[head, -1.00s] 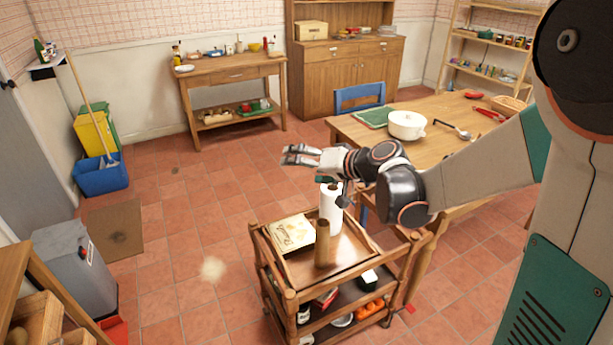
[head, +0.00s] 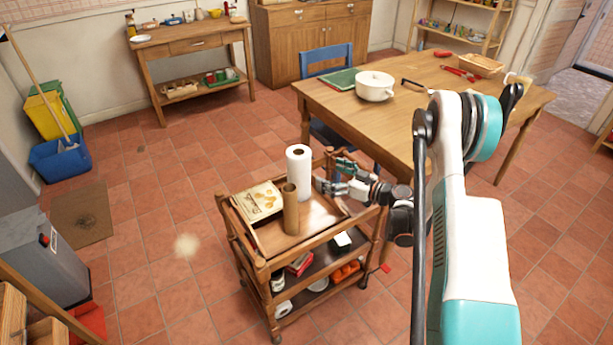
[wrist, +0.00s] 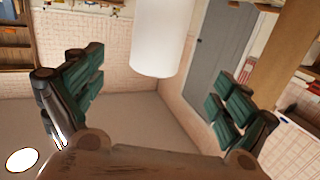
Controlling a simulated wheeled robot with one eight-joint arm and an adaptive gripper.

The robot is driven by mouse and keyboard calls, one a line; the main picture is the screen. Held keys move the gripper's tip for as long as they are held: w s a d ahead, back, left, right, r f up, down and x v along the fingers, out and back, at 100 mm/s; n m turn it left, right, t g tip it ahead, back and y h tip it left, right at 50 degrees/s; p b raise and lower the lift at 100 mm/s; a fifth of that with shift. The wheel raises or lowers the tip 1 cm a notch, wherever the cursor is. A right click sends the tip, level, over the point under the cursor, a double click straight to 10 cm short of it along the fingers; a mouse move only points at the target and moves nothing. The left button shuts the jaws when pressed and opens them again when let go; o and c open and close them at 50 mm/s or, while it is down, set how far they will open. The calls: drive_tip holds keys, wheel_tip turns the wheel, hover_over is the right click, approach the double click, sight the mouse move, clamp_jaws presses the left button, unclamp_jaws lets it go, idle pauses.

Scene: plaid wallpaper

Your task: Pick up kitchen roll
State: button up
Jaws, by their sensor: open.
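The kitchen roll (head: 299,175) is a white upright cylinder on the top tray of a wooden trolley (head: 318,238). It also shows in the wrist view (wrist: 162,38) at the top centre, between and beyond the fingers. My gripper (head: 334,174) is just right of the roll in the head view, with its fingers pointing towards it. It is open and empty. In the wrist view my gripper (wrist: 160,72) has its two green-padded fingers spread wide, one on each side of the roll. I cannot tell how deep the roll lies between them.
A brown cylinder (head: 290,210) stands close in front of the roll. A box with a yellow picture (head: 258,200) lies to its left. The trolley's raised rim surrounds them. A dining table (head: 420,100) with a white pot (head: 374,86) stands behind.

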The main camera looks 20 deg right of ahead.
sight(309, 169)
drive_tip(key=p+x, duration=0.1)
drive_tip(key=x, duration=0.1)
drive_tip(key=f+x, duration=0.1)
drive_tip(key=x, duration=0.1)
drive_tip(key=p+x, duration=0.1)
drive_tip(key=x, duration=0.1)
drive_tip(key=shift+w+a+f+p, duration=0.15)
drive_tip(key=shift+w+f+p, duration=0.15)
drive_tip(key=shift+w, duration=0.05)
drive_tip(key=shift+r+b+x, duration=0.15)
drive_tip(key=shift+b+x, duration=0.55)
drive_tip(key=shift+x, duration=0.85)
drive_tip(key=shift+r+b+x, duration=0.2)
drive_tip(key=shift+b+x, duration=0.45)
drive_tip(key=shift+x, duration=0.9)
drive_tip(key=shift+c, duration=0.6)
drive_tip(key=c, duration=1.5)
drive_tip(key=shift+o, duration=0.2)
drive_tip(key=shift+r, duration=0.15)
